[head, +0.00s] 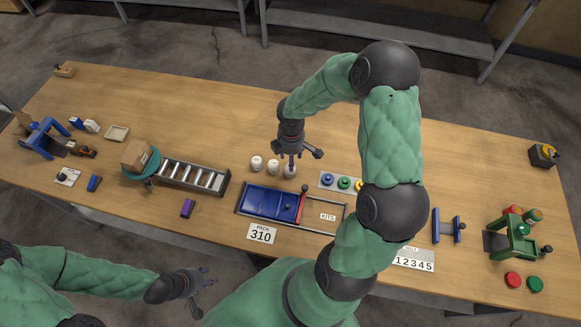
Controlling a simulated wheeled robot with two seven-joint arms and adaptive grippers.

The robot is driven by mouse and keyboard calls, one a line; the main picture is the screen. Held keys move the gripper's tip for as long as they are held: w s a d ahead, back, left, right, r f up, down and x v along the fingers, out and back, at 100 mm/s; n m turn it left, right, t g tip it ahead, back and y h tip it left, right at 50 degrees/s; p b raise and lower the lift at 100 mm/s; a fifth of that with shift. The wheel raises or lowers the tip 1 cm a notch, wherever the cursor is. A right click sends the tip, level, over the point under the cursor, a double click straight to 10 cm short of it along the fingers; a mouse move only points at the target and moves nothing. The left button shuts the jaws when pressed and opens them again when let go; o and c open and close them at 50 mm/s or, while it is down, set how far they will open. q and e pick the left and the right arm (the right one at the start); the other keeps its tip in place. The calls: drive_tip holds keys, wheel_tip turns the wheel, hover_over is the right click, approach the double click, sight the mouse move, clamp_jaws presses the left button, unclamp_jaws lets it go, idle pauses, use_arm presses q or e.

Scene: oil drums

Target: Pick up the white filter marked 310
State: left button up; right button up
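Three white filters stand in a short row on the table behind the blue tray: the left one (256,163), the middle one (273,167) and the right one (290,171). Any markings on them are too small to read. A card (262,234) in front of the tray reads 310. My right gripper (291,163) points down right at the rightmost filter and partly covers it; whether its fingers touch or grip it cannot be told. My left gripper (202,290) is open and empty, off the table's front edge at lower left.
The blue tray (268,204) with a red bar and a KITS label lies in front of the filters. A roller conveyor (196,176) is to their left. A board with coloured knobs (327,180) is to their right, partly behind my arm. The table behind them is clear.

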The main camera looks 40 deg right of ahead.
wheel_tip(320, 180, down, 8)
drive_tip(key=shift+w+b, duration=0.1)
drive_tip(key=shift+b, duration=0.65)
drive_tip(key=c, duration=1)
